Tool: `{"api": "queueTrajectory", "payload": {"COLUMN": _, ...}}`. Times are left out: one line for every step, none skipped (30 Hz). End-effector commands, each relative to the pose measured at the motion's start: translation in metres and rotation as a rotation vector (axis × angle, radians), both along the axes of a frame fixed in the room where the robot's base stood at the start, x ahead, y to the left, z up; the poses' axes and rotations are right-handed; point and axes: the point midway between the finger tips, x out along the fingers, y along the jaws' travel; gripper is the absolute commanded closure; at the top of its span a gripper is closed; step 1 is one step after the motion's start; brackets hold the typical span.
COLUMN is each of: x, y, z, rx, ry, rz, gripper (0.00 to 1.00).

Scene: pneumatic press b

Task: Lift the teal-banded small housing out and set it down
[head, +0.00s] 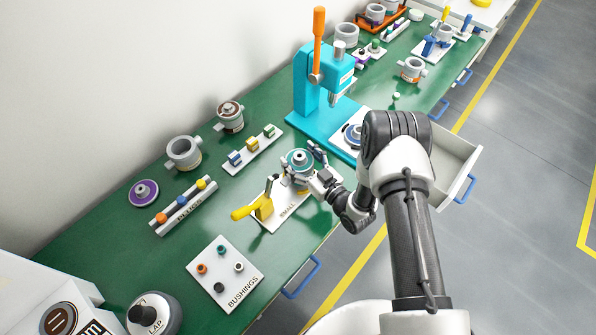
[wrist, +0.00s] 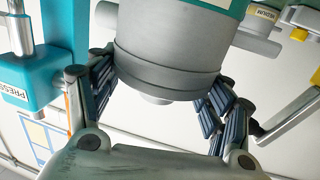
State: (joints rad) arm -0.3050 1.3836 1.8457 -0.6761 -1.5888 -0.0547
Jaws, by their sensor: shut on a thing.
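The teal-banded small housing (head: 299,160) is a grey cylinder with a teal ring and a dark hub on top. In the head view it is over the white plate (head: 283,212) marked SMALL. My gripper (head: 304,168) is shut around its side. In the wrist view the grey housing body (wrist: 168,65) fills the space between the fingers of my gripper (wrist: 160,88), with a teal band at the top edge. A short round boss shows below the body. The head view does not clearly show whether the housing touches the fixture under it.
A yellow-handled clamp (head: 258,208) stands on the plate's left. The teal press (head: 318,88) is behind and right. A block rack (head: 249,149), a bushings board (head: 225,272) and an open drawer (head: 452,160) are around. Green bench is bare between the bushings board and the plate.

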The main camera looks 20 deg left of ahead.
Motion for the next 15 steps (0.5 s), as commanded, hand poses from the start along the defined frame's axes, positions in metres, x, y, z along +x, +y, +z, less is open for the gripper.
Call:
{"api": "queueTrajectory", "payload": {"x": 0.001, "y": 0.000, "z": 0.001, "rx": 0.003, "ry": -0.003, "rz": 0.000, "gripper": 0.69}}
{"api": "queueTrajectory", "payload": {"x": 0.001, "y": 0.000, "z": 0.001, "rx": 0.003, "ry": -0.003, "rz": 0.000, "gripper": 0.69}}
{"api": "queueTrajectory", "payload": {"x": 0.001, "y": 0.000, "z": 0.001, "rx": 0.003, "ry": -0.003, "rz": 0.000, "gripper": 0.69}}
{"api": "queueTrajectory", "payload": {"x": 0.001, "y": 0.000, "z": 0.002, "rx": 0.003, "ry": -0.003, "rz": 0.000, "gripper": 0.69}}
{"api": "queueTrajectory", "payload": {"x": 0.000, "y": -0.001, "z": 0.001, "rx": 0.002, "ry": -0.003, "rz": -0.001, "gripper": 0.69}}
{"api": "queueTrajectory", "payload": {"x": 0.000, "y": -0.003, "z": 0.001, "rx": 0.002, "ry": -0.003, "rz": -0.001, "gripper": 0.69}}
{"api": "queueTrajectory", "payload": {"x": -0.001, "y": -0.005, "z": 0.001, "rx": 0.002, "ry": -0.003, "rz": -0.001, "gripper": 0.69}}
{"api": "queueTrajectory", "payload": {"x": -0.002, "y": -0.007, "z": 0.001, "rx": 0.002, "ry": -0.003, "rz": -0.001, "gripper": 0.69}}
{"api": "queueTrajectory", "payload": {"x": -0.003, "y": -0.010, "z": 0.001, "rx": 0.001, "ry": -0.003, "rz": -0.001, "gripper": 0.69}}
{"api": "queueTrajectory", "payload": {"x": -0.003, "y": -0.012, "z": 0.002, "rx": 0.001, "ry": -0.003, "rz": -0.002, "gripper": 0.69}}
{"api": "queueTrajectory", "payload": {"x": -0.004, "y": -0.015, "z": 0.002, "rx": 0.001, "ry": -0.003, "rz": -0.003, "gripper": 0.69}}
{"api": "queueTrajectory", "payload": {"x": -0.006, "y": -0.017, "z": 0.001, "rx": 0.002, "ry": -0.003, "rz": -0.002, "gripper": 0.69}}
{"api": "queueTrajectory", "payload": {"x": -0.007, "y": -0.019, "z": 0.001, "rx": 0.002, "ry": -0.003, "rz": -0.001, "gripper": 0.69}}
{"api": "queueTrajectory", "payload": {"x": -0.008, "y": -0.021, "z": 0.002, "rx": 0.002, "ry": -0.002, "rz": -0.001, "gripper": 0.69}}
{"api": "queueTrajectory", "payload": {"x": -0.009, "y": -0.024, "z": 0.002, "rx": 0.002, "ry": -0.002, "rz": -0.002, "gripper": 0.69}}
